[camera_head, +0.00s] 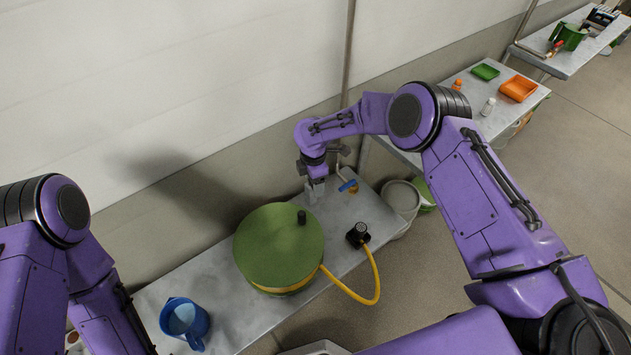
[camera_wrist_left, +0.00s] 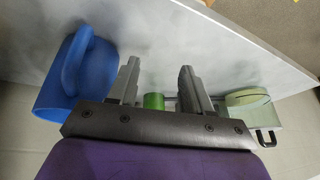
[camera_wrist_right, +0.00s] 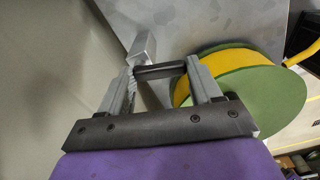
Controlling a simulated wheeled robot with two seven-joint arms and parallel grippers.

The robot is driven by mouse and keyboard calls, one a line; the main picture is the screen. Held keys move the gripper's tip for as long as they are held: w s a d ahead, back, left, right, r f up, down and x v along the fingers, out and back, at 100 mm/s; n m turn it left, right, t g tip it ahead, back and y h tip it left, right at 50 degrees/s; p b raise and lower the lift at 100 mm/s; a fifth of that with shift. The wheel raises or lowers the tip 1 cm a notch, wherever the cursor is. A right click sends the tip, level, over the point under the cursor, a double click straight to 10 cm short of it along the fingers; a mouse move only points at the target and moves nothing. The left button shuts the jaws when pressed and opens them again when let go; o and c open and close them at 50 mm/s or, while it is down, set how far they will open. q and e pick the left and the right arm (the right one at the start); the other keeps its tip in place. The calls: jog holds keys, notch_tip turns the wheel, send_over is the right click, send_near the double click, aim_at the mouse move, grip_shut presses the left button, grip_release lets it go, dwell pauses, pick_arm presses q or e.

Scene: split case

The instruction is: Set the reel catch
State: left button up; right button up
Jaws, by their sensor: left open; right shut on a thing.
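The hose reel (camera_head: 278,245) has a green disc, a yellow hose wound under it and a black knob (camera_head: 302,217) on top. My right gripper (camera_head: 316,190) is just behind the reel at the wall side of the bench. In the right wrist view the right gripper (camera_wrist_right: 165,72) is shut across a dark bar (camera_wrist_right: 158,71), beside a grey metal block (camera_wrist_right: 144,45). The reel (camera_wrist_right: 235,72) is close to its right finger. I cannot tell how the bar joins the reel. My left gripper (camera_wrist_left: 157,85) is open and empty; its fingers are out of the head view.
A blue jug (camera_head: 184,322) stands at the bench's near left end. A black fitting (camera_head: 358,235) ends the yellow hose, which loops past the bench edge. A tap with a blue handle (camera_head: 348,185) is near the right gripper. A white bucket (camera_head: 402,200) stands beyond the bench.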

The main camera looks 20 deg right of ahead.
pick_arm(q)
jog(key=shift+f+b, duration=0.6)
jog(key=shift+f, duration=0.1)
jog(key=shift+f+b, duration=0.8)
jog(key=shift+f, duration=0.25)
pick_arm(e)
jog(key=shift+w+a+m, duration=0.3)
jog(key=shift+a+m, duration=0.15)
jog(key=shift+m, duration=2.05)
jog(key=shift+w+a+m, duration=0.3)
jog(key=shift+a+m, duration=0.15)
jog(key=shift+m, duration=2.05)
jog(key=shift+w+a+m, duration=0.3)
jog(key=shift+a+m, duration=0.15)
jog(key=shift+m, duration=2.05)
jog(key=o, duration=1.1)
jog(key=shift+c, duration=0.2)
jog(key=shift+r, duration=0.1)
pick_arm(q)
jog(key=shift+f+b, duration=0.7)
jog(key=shift+b, duration=0.25)
pick_arm(e)
notch_tip(320, 180, up, 10)
jog(key=shift+r, duration=0.2)
